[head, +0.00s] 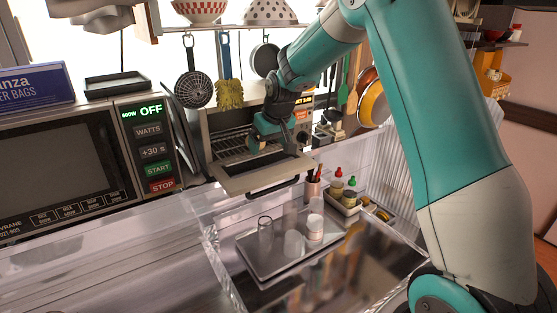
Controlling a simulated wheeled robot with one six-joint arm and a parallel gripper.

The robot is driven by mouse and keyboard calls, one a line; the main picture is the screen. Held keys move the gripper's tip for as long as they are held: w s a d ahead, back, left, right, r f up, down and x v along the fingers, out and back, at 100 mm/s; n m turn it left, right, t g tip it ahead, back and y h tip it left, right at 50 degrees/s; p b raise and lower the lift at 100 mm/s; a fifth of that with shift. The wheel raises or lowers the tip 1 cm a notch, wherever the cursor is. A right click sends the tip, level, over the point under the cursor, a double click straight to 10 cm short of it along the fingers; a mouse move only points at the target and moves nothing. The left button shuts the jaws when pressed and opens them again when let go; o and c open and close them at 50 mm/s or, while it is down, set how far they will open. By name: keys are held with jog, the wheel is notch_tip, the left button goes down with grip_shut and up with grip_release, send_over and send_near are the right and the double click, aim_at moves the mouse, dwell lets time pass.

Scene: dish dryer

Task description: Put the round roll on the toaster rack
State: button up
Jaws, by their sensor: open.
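The toaster oven (207,150) stands at the back middle in the head view. Its door (240,183) is folded down, with a dark handle along the front. The wire toaster rack (231,150) shows inside the left part of the opening. My gripper (290,143) is at the opening, above the lowered door, and covers the right part of the rack. Its fingers are small and dark here; the jaws are open. I cannot make out the round roll in this view; whether it lies behind my gripper I cannot tell.
A microwave (60,165) stands left of the toaster. A skimmer (193,88), a yellow brush (229,93) and pans hang above. A clear dryer box in front holds a tray (262,268) with glasses. A bottle caddy (345,204) stands at its right. The left counter is clear.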

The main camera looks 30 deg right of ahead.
jog(key=s+b, duration=0.1)
jog(key=s, duration=0.3)
jog(key=shift+s+f, duration=0.1)
jog(key=shift+s, duration=0.1)
jog(key=shift+s+a+b, duration=0.15)
jog(key=shift+s+b, duration=0.15)
jog(key=s+a+r+n+g+y, duration=0.2)
jog(key=s+a+r+n+y, duration=0.15)
jog(key=s+a, duration=1.15)
jog(key=s+a+n+g, duration=0.1)
jog(key=s+a, duration=0.2)
jog(key=s, duration=0.5)
jog(key=s+a+r+n+g, duration=0.1)
jog(key=s+a+n, duration=0.1)
jog(key=s, duration=0.6)
jog(key=shift+a+y, duration=0.35)
jog(key=shift+a, duration=0.15)
